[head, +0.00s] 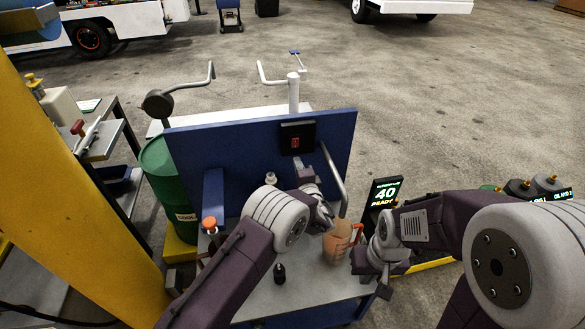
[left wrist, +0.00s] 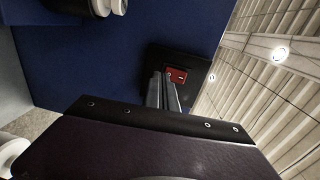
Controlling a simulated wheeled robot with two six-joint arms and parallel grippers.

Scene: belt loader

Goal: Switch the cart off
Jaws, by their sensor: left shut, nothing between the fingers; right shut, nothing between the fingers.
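The cart has an upright blue panel (head: 225,150). A black switch box (head: 299,132) with a red rocker switch (head: 295,143) sits near its top right. My left gripper (head: 301,164) is shut and empty, just below the box. In the left wrist view its closed fingers (left wrist: 165,82) point at the red switch (left wrist: 179,74) and overlap its near edge. I cannot tell whether they touch it, or which way the rocker is tipped. My right gripper (head: 382,286) is shut and empty, low by the cart's right edge.
A jug with an orange handle (head: 338,243) and a small dark bottle (head: 279,273) stand on the cart's deck. A green drum (head: 164,180) and yellow post (head: 60,170) are left. A display reads 40 READY (head: 384,192).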

